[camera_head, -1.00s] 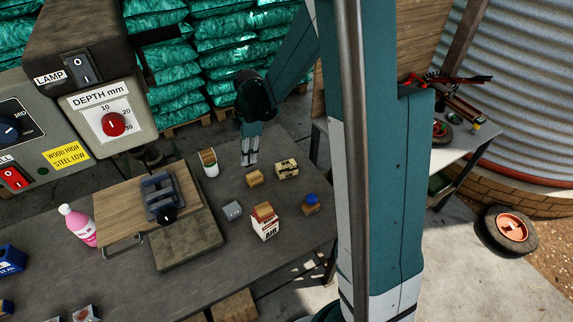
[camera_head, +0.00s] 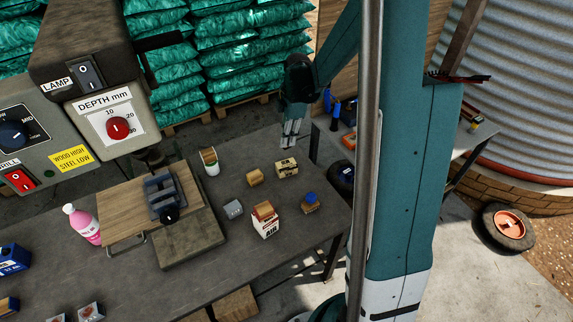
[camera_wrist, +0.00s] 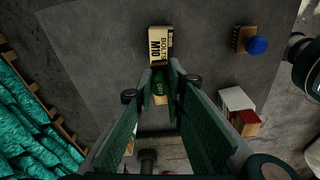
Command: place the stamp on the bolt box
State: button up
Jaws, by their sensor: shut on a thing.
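The bolt box (camera_head: 286,167) is a small cream and dark carton on the bench. In the wrist view the bolt box (camera_wrist: 160,44) reads BOLTS M10 and lies just beyond my fingertips. My gripper (camera_head: 291,140) points down behind it in the head view, and no contact with it shows. In the wrist view my gripper (camera_wrist: 160,84) is shut on a small dark green thing with pale marks, which I take for the stamp (camera_wrist: 162,88). The fingers hide much of it, and it cannot be made out in the head view.
A brown block (camera_head: 255,178), a grey block (camera_head: 233,209), a white AIR carton (camera_head: 265,226) and a blue-knobbed wooden thing (camera_head: 310,205) stand around the bolt box. The drill-press vise (camera_head: 163,196) is farther left. The bench's right edge is near.

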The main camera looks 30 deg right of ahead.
jog(key=b, duration=0.1)
send_over(285, 165)
jog(key=shift+d+f, duration=0.2)
jog(key=shift+f, duration=1.4)
jog(key=shift+d+f, duration=0.15)
jog(key=shift+f, duration=1.4)
jog(key=shift+f+b, duration=0.3)
jog(key=shift+f, duration=1.55)
jog(key=shift+f, duration=0.15)
jog(key=o, duration=0.9)
jog(key=shift+c, duration=0.2)
jog(key=shift+s+d+r+p, duration=0.1)
jog(key=shift+d+r+p, duration=0.2)
jog(key=shift+r, duration=1.75)
jog(key=shift+s+d+r+p, duration=0.15)
jog(key=shift+r+p, duration=0.1)
jog(key=shift+r, duration=1.75)
jog(key=shift+w+d+r+p, duration=0.1)
jog(key=shift+d+r+p, duration=0.2)
jog(key=shift+r, duration=1.75)
